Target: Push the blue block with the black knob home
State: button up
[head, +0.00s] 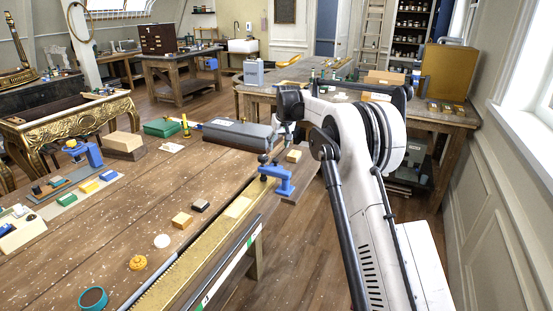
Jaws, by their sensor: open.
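A blue block (283,178) sits on the long brass-coloured strip along the workbench's right side, near its far end. A small black knob (263,158) shows at its upper left. My gripper (281,145) is just above and behind the block, pointing down. It is open and looks empty. Its fingers are small and partly hidden by my arm, so I cannot tell whether one touches the knob.
The wooden bench (130,215) carries a tan block (182,220), a dark-topped block (201,205), a white ball (161,241), an orange knob (138,263) and a teal round pot (93,298). A long grey case (235,135) lies beside my gripper. The strip (195,262) is clear nearer me.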

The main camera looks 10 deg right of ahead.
aim_at(276, 160)
jog(key=p+x, duration=0.1)
jog(key=x, duration=0.8)
jog(key=shift+w+f, duration=0.1)
jog(key=shift+f, duration=0.15)
grip_shut()
